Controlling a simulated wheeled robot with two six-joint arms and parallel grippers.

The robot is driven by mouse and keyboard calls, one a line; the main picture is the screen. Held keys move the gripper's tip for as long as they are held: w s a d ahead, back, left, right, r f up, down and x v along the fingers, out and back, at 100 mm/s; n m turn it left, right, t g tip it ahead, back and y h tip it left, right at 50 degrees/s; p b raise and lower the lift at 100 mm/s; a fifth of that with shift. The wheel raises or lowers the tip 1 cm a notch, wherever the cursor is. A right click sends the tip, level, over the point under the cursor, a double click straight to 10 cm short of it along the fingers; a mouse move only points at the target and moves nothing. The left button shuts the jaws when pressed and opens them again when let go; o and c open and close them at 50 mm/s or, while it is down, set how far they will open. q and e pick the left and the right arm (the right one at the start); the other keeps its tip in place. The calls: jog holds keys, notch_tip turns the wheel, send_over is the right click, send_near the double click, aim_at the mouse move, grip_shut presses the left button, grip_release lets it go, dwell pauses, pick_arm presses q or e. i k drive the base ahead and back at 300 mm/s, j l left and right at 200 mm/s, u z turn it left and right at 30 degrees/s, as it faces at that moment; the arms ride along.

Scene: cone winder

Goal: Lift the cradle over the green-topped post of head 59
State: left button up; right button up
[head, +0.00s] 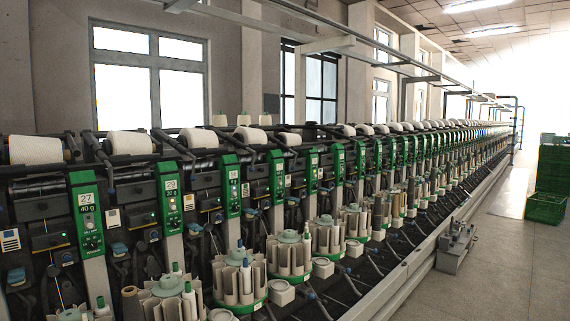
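A long row of winder heads runs from the near left to the far right. Each has a post with a green top panel; near ones are at the left (87,215), then a second (170,200) and a third (231,186). The nearest plates seem to read 27 and 29; further numbers are too small to read, so I cannot pick out head 59. White yarn packages sit in dark cradles above the heads, such as a near package (36,149) and a second one (129,143). Neither of my grippers is in view.
Round bobbin magazines (239,278) stand along the front of the heads. Green crates (546,207) are stacked at the right. The grey floor (490,275) in the aisle is clear.

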aim_at(298, 148)
jog(key=i+l+u, duration=0.1)
jog(key=i+l, duration=0.2)
jog(key=i+l+u, duration=0.1)
jog(key=i+l, duration=0.2)
jog(key=i+l+u, duration=0.1)
jog(key=i+l, duration=0.2)
jog(key=l, duration=0.15)
jog(key=i+l+u, duration=0.1)
jog(key=i+l, duration=0.15)
jog(key=l, duration=0.15)
jog(key=i+l+u, duration=0.1)
jog(key=i+l, duration=0.15)
jog(key=l, duration=0.2)
jog(key=i+l+u, duration=0.1)
jog(key=i+l, duration=0.15)
jog(key=l, duration=0.2)
